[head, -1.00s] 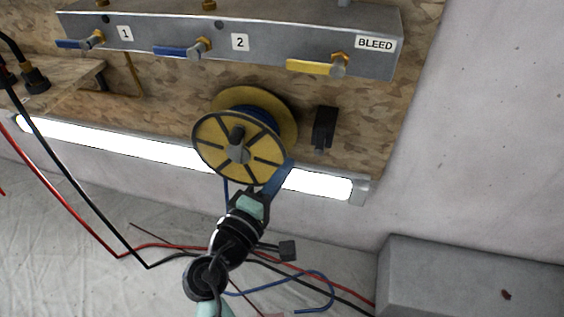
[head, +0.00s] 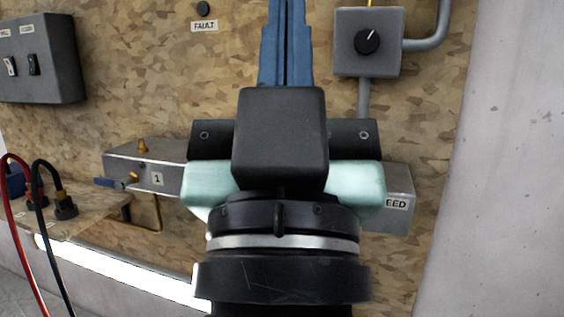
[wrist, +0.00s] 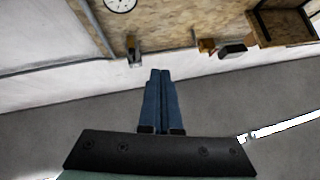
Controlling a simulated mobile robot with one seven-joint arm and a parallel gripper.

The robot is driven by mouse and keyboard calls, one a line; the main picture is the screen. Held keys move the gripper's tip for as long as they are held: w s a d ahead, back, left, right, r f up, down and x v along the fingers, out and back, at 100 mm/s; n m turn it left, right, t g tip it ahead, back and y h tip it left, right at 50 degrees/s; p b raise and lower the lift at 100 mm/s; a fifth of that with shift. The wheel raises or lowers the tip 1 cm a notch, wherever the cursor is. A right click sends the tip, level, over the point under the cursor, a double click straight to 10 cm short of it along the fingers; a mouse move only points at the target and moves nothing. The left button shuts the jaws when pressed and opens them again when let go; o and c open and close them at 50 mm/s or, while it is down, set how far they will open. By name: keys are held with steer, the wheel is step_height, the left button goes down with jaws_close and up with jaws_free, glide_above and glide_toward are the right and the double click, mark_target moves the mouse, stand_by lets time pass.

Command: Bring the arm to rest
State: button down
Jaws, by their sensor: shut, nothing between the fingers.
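My gripper (head: 287,30) stands large in the middle of the head view, its blue fingers pointing up and pressed together with nothing between them. My wrist hides the middle of the manifold and whatever lies below it. In the wrist view my gripper (wrist: 160,78) also shows its two blue fingers side by side and shut. The fingers appear clear of any object there, with the wooden board and wall beyond them.
A grey manifold (head: 120,166) crosses the chipboard panel (head: 430,120) behind my wrist. A knob box (head: 368,42) is right of the fingers, a switch box (head: 40,55) at far left. Red and black hoses stand at lower left above a lit tube (head: 120,270). Bare wall (head: 510,160) is at right.

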step_height(320, 180, up, 32)
steer(key=s+y+p, duration=0.1)
steer(key=p, duration=2.9)
steer(key=shift+s+a+f+t+p, duration=0.15)
steer(key=shift+a+t+p, duration=0.05)
steer(key=shift+t+p, duration=0.15)
